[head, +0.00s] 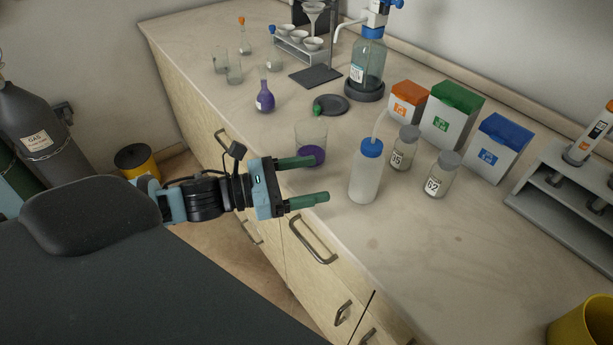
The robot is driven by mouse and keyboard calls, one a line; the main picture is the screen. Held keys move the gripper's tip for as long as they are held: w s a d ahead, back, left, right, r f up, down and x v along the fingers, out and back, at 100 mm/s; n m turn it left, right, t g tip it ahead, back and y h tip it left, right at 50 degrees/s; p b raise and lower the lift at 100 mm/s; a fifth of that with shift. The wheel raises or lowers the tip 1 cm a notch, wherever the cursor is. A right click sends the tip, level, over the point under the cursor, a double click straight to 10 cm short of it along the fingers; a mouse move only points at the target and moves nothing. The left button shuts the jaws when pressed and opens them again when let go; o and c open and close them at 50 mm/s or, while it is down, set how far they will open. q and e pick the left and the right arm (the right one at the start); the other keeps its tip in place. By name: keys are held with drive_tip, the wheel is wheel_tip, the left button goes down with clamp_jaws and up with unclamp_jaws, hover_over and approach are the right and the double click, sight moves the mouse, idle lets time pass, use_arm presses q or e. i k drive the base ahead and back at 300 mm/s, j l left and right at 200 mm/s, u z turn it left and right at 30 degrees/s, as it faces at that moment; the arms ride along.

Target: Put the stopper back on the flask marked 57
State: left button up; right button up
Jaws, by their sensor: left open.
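A small flask of purple liquid (265,101) stands upright on the bench with a white label whose number is too small to read. No stopper shows on its neck. A green stopper (317,109) lies at the left edge of a dark round dish (335,103), to the right of the flask. Another small flask with an orange stopper (244,40) stands at the back left. My left gripper (320,179) is open and empty over the bench's front edge, nearer than the flask and stopper. My right gripper is out of view.
A beaker with purple liquid (311,141) stands just beyond my left fingers. A blue-capped wash bottle (366,181) and jars marked 35 (404,154) and 62 (438,182) stand to the right. A dispenser bottle (368,62) is behind the dish.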

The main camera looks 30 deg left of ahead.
sight(266, 102)
drive_tip(key=u, duration=1.25)
